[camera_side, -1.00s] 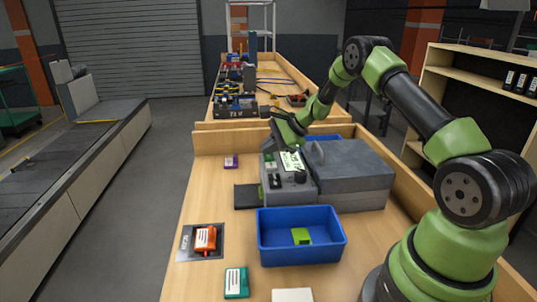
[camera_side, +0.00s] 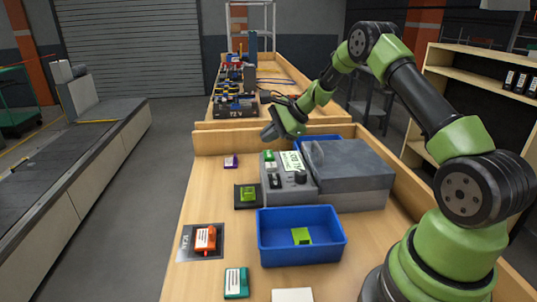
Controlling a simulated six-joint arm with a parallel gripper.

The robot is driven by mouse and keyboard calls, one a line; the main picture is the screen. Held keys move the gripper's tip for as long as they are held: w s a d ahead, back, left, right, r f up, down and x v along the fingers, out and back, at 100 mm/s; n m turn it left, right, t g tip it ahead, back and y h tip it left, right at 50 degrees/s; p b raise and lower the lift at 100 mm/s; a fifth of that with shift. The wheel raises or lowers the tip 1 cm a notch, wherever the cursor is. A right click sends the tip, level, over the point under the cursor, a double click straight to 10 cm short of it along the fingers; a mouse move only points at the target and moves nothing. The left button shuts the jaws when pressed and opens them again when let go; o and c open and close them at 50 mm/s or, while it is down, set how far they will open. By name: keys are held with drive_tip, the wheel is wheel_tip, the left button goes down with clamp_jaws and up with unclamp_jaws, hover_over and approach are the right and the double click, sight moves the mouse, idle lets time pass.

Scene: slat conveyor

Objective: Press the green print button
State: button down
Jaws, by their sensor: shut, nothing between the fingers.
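The grey printer (camera_side: 345,160) stands in the middle of the bench. Its sloped panel carries a small green button (camera_side: 270,156), a white display with dark print (camera_side: 291,161), a black knob (camera_side: 300,177) and a dark slot. My gripper (camera_side: 268,134) is shut and empty, above and behind the panel, apart from the button. A green tag-like piece (camera_side: 248,193) lies on the black tray (camera_side: 240,204) at the printer's left side. The fingertips are small and dark at this distance.
A blue bin (camera_side: 330,252) holding a green block stands in front of the printer. An orange item (camera_side: 205,238) lies on a dark scan pad (camera_side: 186,246). Wooden walls edge the back and right.

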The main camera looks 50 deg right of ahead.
sight(269, 155)
drive_tip(key=shift+r, duration=1.6)
drive_tip(key=s+a+r+n+g, duration=0.2)
drive_tip(key=s+a+r+n, duration=0.7)
drive_tip(key=s+a+r, duration=0.45)
drive_tip(key=s+a+n+h, duration=0.1)
drive_tip(key=s+a+n, duration=0.1)
drive_tip(key=s+n, duration=0.2)
drive_tip(key=s+a+r+n+t+h, duration=0.1)
drive_tip(key=s+a+n, duration=0.2)
drive_tip(key=s, duration=0.8)
drive_tip(key=shift+a+n, duration=0.35)
drive_tip(key=shift+n, duration=0.45)
